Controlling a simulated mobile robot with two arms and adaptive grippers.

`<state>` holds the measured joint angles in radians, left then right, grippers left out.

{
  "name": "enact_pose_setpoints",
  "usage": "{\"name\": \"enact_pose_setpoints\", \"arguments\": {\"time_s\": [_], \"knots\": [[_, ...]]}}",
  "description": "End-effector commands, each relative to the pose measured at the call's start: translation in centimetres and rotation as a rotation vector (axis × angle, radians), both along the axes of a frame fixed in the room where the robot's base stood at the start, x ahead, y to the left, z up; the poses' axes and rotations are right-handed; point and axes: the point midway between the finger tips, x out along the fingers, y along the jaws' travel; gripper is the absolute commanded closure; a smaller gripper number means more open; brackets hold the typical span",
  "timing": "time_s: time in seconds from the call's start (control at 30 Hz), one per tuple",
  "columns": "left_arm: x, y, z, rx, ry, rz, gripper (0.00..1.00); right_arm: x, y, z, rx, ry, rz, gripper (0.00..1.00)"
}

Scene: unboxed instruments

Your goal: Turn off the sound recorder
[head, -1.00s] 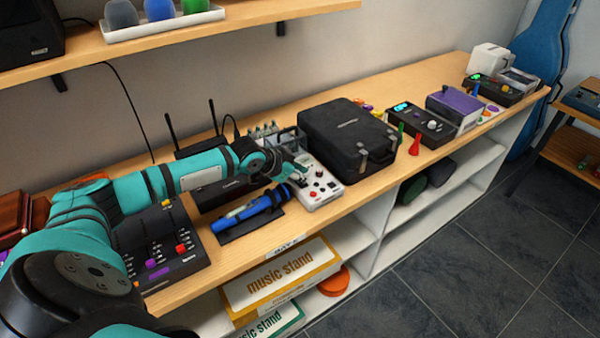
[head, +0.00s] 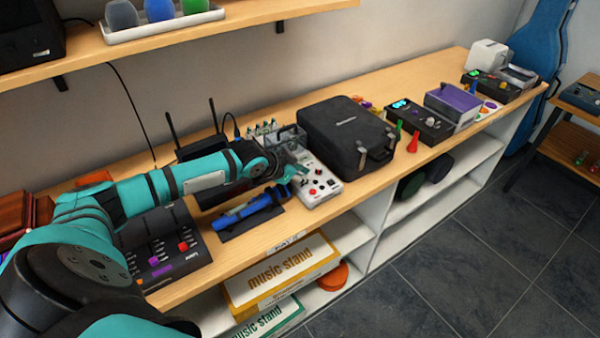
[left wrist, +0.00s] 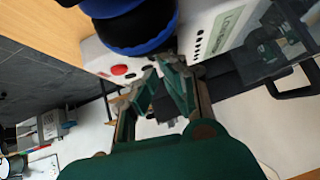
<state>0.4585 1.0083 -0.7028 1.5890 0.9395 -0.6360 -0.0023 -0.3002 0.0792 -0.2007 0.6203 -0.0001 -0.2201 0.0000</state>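The sound recorder appears to be the white device (head: 320,188) with red and black controls on the wooden counter, between the blue microphone and a black case. Its white face and a red button (left wrist: 119,69) show in the left wrist view. My left gripper (head: 299,173) is over the recorder's left end and hides part of it. In the left wrist view its fingertips (left wrist: 160,70) come close together near the device, with nothing seen held between them. I cannot tell whether they touch it. My right gripper is not in view.
The blue microphone (head: 248,210) lies on a dark stand just left of the recorder. The black case (head: 345,138) stands close on the right. A black mixer (head: 165,245) lies left, and a router (head: 208,147) stands behind my arm. The counter's far right holds other devices.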

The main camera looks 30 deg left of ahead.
Motion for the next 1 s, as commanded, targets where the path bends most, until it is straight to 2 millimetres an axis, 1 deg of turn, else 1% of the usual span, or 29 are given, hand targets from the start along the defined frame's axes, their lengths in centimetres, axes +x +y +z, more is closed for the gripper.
{"name": "enact_pose_setpoints", "arguments": {"time_s": [0.03, 0.17, 0.47, 0.5, 0.53, 0.8, 1.0], "knots": [[-0.4, -0.3, -0.6, -0.003, 0.016, -0.003, 1.00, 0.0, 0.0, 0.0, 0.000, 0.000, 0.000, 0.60], [-0.3, -0.4, 0.3, -0.003, 0.015, -0.003, 1.00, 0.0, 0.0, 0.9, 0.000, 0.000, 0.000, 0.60], [0.2, -0.6, 5.0, 0.000, 0.001, 0.002, 1.00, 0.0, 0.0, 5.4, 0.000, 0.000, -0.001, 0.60], [-0.6, -0.2, 4.5, 0.004, 0.002, 0.002, 1.00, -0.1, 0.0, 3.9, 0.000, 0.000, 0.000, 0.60], [-1.1, -0.1, 4.8, 0.005, 0.002, 0.001, 1.00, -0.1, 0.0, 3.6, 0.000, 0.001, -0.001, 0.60], [-4.7, 1.0, 8.7, 0.006, 0.000, 0.002, 1.00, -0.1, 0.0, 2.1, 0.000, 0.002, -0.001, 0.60], [-6.3, 1.4, 10.5, 0.004, -0.001, 0.002, 1.00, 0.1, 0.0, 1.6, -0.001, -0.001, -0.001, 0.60]]}}
